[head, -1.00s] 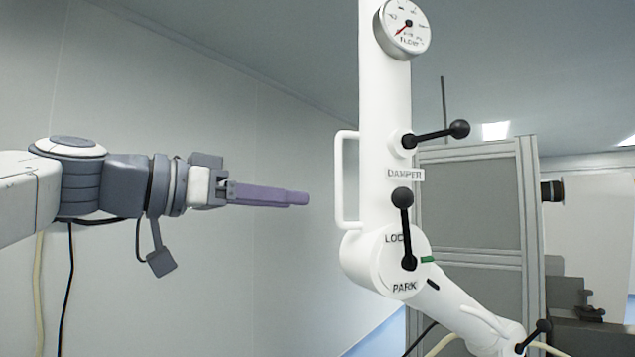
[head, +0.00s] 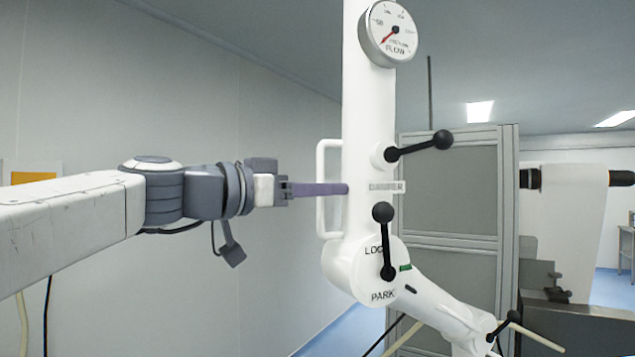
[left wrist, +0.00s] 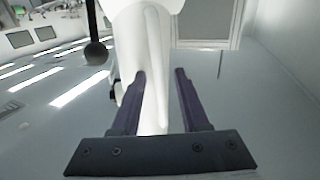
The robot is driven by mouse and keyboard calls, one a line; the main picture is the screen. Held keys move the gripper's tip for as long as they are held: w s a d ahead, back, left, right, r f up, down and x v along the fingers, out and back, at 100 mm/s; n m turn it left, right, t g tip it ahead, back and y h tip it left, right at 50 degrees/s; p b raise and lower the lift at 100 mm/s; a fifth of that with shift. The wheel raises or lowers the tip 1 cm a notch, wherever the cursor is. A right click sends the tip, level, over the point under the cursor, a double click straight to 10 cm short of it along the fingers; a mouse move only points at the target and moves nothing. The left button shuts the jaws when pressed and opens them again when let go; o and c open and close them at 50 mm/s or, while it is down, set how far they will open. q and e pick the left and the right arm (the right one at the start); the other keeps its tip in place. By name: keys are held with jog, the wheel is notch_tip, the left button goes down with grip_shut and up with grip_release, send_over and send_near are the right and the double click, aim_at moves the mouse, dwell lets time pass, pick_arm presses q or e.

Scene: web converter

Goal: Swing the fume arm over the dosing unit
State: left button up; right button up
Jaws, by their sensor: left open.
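The white fume arm (head: 368,120) stands upright in the head view, with a round flow gauge (head: 388,32) at its top. A white loop handle (head: 322,215) is on its left side. A black lock lever (head: 386,245) points up towards LOCK on the joint above PARK. My left gripper (head: 345,188) is open at the handle, its purple fingers crossing the bar and ending by the tube. In the left wrist view the handle bar (left wrist: 155,55) runs between the open fingers (left wrist: 160,78); contact cannot be told. My right gripper and the dosing unit are not identifiable in view.
A black damper lever (head: 420,146) sticks out right of the tube. The lower arm link (head: 440,318) slopes down right to another black lever. A grey framed panel (head: 450,185) stands behind, with a white web roll (head: 570,215) farther right.

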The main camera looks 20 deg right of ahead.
pick_arm(q)
grip_shut()
dwell(1.4)
